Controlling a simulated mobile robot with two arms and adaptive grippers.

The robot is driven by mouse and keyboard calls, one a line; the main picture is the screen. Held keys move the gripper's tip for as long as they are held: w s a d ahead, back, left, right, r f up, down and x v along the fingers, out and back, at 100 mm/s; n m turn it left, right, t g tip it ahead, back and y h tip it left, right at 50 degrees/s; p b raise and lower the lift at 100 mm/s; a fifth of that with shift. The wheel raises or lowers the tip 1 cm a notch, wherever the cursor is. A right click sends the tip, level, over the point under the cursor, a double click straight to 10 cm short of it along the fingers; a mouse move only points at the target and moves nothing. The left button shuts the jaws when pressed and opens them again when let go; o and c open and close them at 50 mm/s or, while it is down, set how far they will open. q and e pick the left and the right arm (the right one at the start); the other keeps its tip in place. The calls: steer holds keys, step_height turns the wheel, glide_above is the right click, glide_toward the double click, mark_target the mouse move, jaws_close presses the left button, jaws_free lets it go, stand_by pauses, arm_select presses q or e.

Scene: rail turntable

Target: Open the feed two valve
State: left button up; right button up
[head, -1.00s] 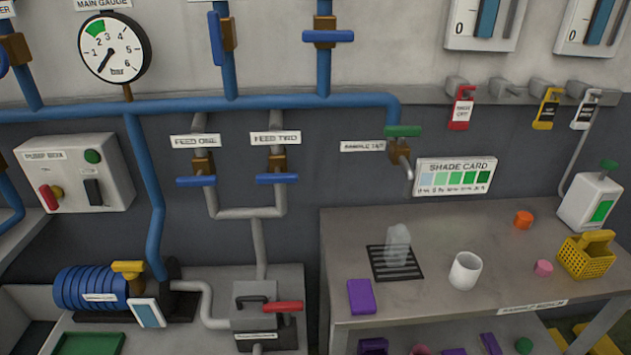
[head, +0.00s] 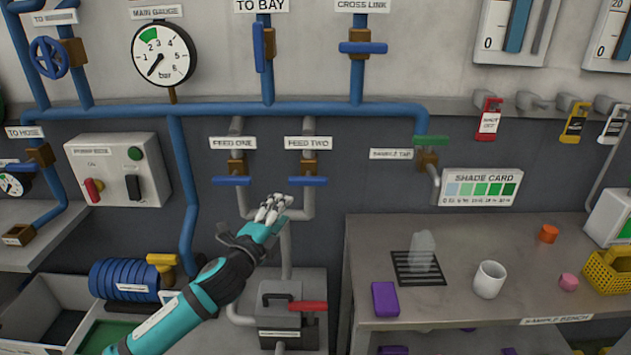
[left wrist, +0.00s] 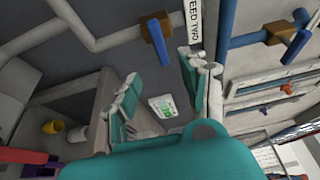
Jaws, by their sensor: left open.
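The feed two valve has a blue bar handle (head: 307,181) lying level across its brass body (head: 309,168), under the FEED TWO label (head: 307,143). In the left wrist view the blue handle (left wrist: 160,47) is beside the FEED TWO label (left wrist: 195,20), past the fingers and apart from them. My left gripper (head: 275,205) is open and empty, just below and left of the handle in the head view. Its two spread fingers show in the left wrist view (left wrist: 162,98). My right gripper is not in view.
The similar feed one handle (head: 231,181) is close on the left, also level. Grey pipes (head: 284,240) run below both valves, partly behind my gripper. A grey box with a red lever (head: 308,306) stands lower down. The sample bench (head: 370,250) is to the right.

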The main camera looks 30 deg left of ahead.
mark_target(306, 184)
arm_select(q)
steer(key=w+p, duration=0.1)
steer(key=w, duration=0.4)
steer(key=w+a+p, duration=0.1)
steer(key=w, duration=0.4)
steer(key=w+a, duration=0.1)
steer(key=w, duration=0.4)
steer(key=shift+a+p, duration=0.15)
steer(key=shift+p, duration=0.25)
jaws_close()
